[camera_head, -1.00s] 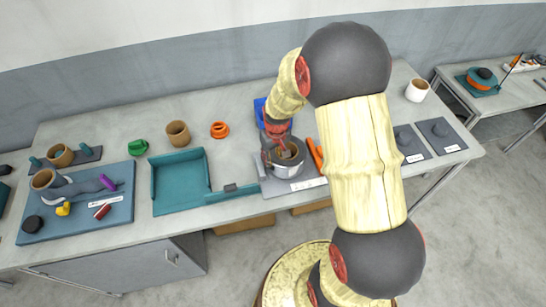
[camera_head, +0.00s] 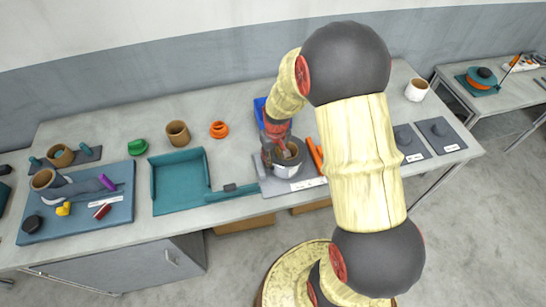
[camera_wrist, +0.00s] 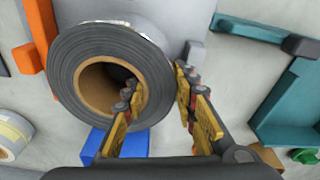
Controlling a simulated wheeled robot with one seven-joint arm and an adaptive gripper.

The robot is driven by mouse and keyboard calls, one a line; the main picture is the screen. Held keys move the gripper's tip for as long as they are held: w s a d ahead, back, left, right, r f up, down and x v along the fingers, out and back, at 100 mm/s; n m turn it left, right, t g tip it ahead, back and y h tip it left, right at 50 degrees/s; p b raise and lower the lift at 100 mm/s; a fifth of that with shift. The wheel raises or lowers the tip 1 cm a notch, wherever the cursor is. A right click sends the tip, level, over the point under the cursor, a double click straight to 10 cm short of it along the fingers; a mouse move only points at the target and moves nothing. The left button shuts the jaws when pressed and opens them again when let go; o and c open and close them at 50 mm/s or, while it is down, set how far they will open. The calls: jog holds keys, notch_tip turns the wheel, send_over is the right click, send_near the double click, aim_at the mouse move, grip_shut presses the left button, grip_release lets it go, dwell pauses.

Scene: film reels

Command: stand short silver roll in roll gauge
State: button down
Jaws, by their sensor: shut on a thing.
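The short silver roll (camera_head: 287,170) has a dark grey wound end, a brown core and a pale, shiny side. It is upright over the grey roll gauge (camera_head: 270,190), between its orange bar (camera_head: 315,152) and its grey block at left. In the wrist view the roll (camera_wrist: 73,52) shows its end and open core, with the orange bar (camera_wrist: 33,55) close beside it. My gripper (camera_wrist: 160,112) is shut on the roll's wall, one finger at the core and the other outside. It also shows in the head view (camera_head: 279,150). I cannot tell whether the roll's base touches the gauge.
A teal tray (camera_head: 205,168) stands left of the gauge. A blue bin (camera_head: 258,108) is behind my gripper. A brown cup (camera_head: 178,134) and an orange ring (camera_head: 219,130) stand behind the tray. Grey plates (camera_head: 450,139) lie to the right. Clear tabletop lies around the brown cup.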

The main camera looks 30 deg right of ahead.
jog(key=shift+w+f+b, duration=0.1)
jog(key=shift+f+b, duration=0.2)
jog(key=shift+f, duration=0.1)
jog(key=c, duration=1.8)
grip_release()
jog(key=shift+o, duration=0.6)
jog(key=shift+s+a+r+p, duration=0.1)
jog(key=shift+s+r+p, duration=0.15)
jog(key=shift+r+p, duration=1.3)
jog(key=shift+s+d+r+p, duration=0.1)
jog(key=shift+s+r+p, duration=0.2)
jog(key=shift+r+p, duration=1.25)
jog(key=shift+s+a+r+p, duration=0.2)
jog(key=shift+r+p, duration=0.45)
jog(key=shift+r, duration=1.75)
jog(key=shift+d, duration=0.1)
